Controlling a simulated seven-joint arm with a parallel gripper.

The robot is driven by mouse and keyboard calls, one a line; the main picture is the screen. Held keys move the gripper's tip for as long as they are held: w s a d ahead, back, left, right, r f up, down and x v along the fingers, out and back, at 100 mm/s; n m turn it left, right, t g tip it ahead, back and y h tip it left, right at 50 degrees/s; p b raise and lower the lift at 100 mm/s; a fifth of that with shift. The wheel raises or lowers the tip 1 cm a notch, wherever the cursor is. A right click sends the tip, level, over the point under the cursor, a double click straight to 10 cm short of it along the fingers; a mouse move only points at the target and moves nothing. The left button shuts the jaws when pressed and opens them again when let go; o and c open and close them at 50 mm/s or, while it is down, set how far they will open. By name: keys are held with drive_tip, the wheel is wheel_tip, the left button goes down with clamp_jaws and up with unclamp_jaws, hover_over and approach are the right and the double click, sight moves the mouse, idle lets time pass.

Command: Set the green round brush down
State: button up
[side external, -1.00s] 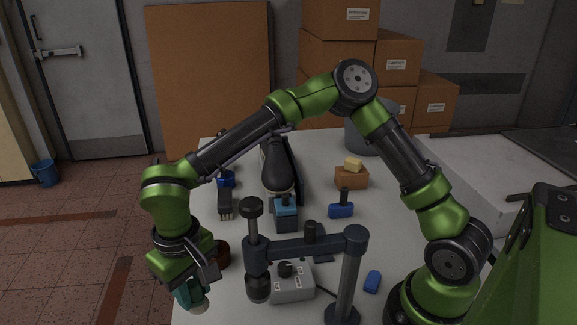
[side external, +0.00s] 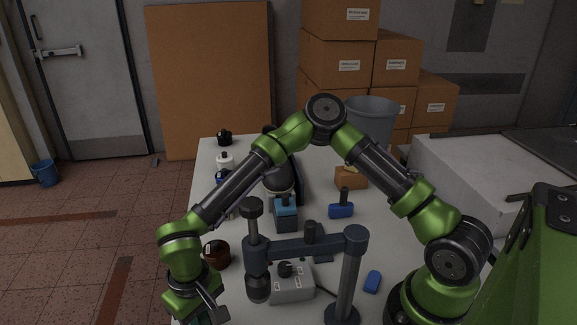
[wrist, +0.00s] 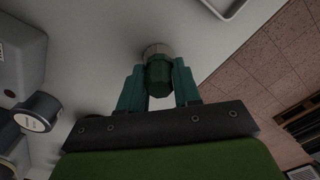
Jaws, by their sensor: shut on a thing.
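The green round brush (wrist: 158,73) shows in the wrist view, with a dark green body and a pale round end toward the table. My gripper (wrist: 158,84) is shut on it, with one teal finger on each side. In the side view my gripper (side external: 203,317) is low at the bottom edge of the picture, by the table's near left part. The brush cannot be made out there. Whether its pale end touches the table (wrist: 105,50) is unclear.
A brown jar (side external: 217,256) stands just behind my gripper. A grey box with a knob (side external: 292,285) and a dark post stand (side external: 347,280) are to the right. In the wrist view, a pale-rimmed tray (wrist: 232,8) lies ahead and the table edge runs along the right.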

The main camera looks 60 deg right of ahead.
drive_tip(key=o, duration=1)
drive_tip(key=shift+o, duration=0.2)
wheel_tip(320, 180, up, 12)
drive_tip(key=shift+r, duration=0.15)
drive_tip(key=s+d+r+m+t+y, duration=0.1)
drive_tip(key=s+d+r, duration=0.4)
drive_tip(key=d, duration=0.6)
drive_tip(key=s+d+r+m+t+y, duration=0.1)
drive_tip(key=s+d+r+m+t, duration=0.2)
drive_tip(key=d, duration=0.8)
drive_tip(key=s+r+t, duration=0.2)
drive_tip(key=s+t, duration=0.1)
drive_tip(key=shift+d+r, duration=0.2)
drive_tip(key=shift+d, duration=0.05)
